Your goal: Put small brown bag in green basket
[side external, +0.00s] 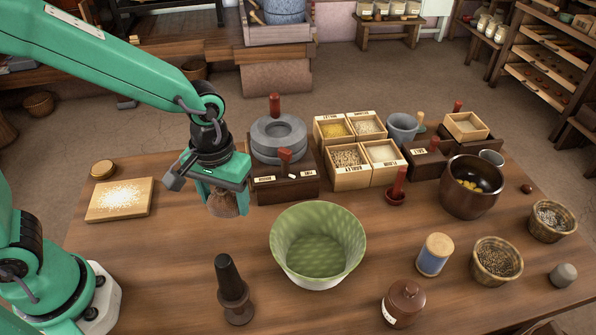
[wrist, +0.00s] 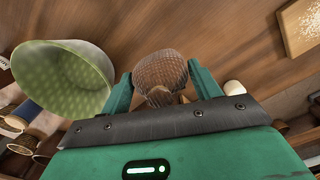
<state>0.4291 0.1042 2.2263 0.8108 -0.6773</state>
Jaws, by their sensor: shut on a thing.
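The small brown bag (side external: 223,203) is in my gripper (side external: 224,191), which is shut on it. In the wrist view the bag (wrist: 161,78) sits between the two green fingers (wrist: 160,88), its woven-looking brown surface facing the camera. My gripper holds the bag to the left of the green basket (side external: 318,245). The basket stands upright on the table and its visible inside is empty. In the wrist view the basket (wrist: 62,78) shows at the left, apart from the bag. I cannot tell exactly how high the bag is above the table.
A stone quern (side external: 278,138) on a dark wooden base stands behind the gripper. A dark pestle-like object (side external: 233,290) stands at the front. A board with pale flour (side external: 120,199) lies at the left. Grain boxes (side external: 350,160) and a brown pot (side external: 471,190) stand at the right.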

